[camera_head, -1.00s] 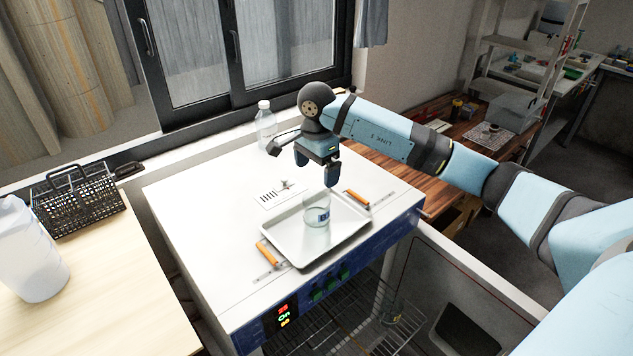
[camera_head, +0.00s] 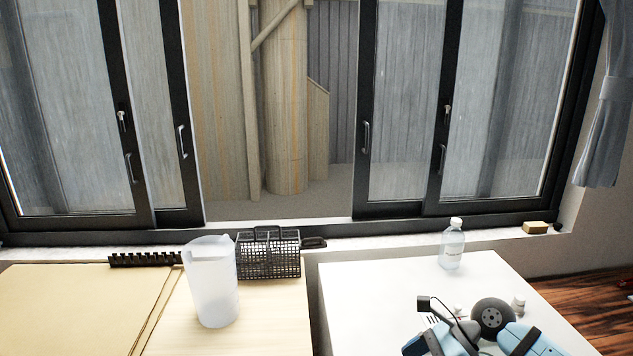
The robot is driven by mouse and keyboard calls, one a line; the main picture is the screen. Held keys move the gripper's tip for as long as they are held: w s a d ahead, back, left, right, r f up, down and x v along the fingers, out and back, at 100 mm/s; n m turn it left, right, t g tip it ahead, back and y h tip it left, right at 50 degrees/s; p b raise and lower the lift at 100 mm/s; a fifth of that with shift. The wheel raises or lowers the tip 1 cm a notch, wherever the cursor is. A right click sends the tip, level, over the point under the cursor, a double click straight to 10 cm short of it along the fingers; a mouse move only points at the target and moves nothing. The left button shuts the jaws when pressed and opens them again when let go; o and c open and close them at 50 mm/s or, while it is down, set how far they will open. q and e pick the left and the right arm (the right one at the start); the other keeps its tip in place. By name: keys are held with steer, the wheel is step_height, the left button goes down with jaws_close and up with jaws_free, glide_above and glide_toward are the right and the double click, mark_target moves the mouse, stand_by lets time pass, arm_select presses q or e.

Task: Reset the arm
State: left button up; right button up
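My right arm shows at the bottom right, over the white oven top (camera_head: 370,290). Its round dark wrist joint and light-blue links are in view. The dark blue body of my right gripper (camera_head: 416,345) is at the lower edge, and its fingertips are cut off or hidden, so I cannot tell whether it is open or shut. My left arm and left gripper are not in view.
A clear bottle (camera_head: 452,246) stands at the back of the oven top. On the wooden table to the left are a translucent pitcher (camera_head: 211,283) and a black wire basket (camera_head: 270,256). A windowsill (camera_head: 400,230) and windows run behind. A yellow block (camera_head: 535,228) lies on the sill.

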steer(key=s+a+r+m+t+y+p, duration=0.1)
steer(key=s+a+m+t+y, duration=0.3)
steer(key=m, duration=0.5)
steer(key=s+a+r+m+t+y+p, duration=0.1)
steer(key=a+m+t+y, duration=0.4)
steer(key=m, duration=0.3)
steer(key=s+d+f+m+t+h, duration=0.1)
steer(key=s+d+f+m+h, duration=0.2)
steer(key=m, duration=0.7)
steer(key=s+d+f+m+t+h+p, duration=0.1)
steer(key=s+d+f+m+h, duration=0.2)
steer(key=s+f+m+h, duration=0.4)
steer(key=s+d+f+m+t+h, duration=0.1)
steer(key=s+d+f+m+h, duration=0.2)
steer(key=f+m, duration=0.6)
steer(key=s+m+h, duration=0.2)
steer(key=s+m, duration=0.1)
steer(key=m, duration=0.3)
steer(key=shift+s+f+h+p, duration=0.2)
steer(key=shift+s+h+p, duration=0.1)
steer(key=shift+h, duration=0.1)
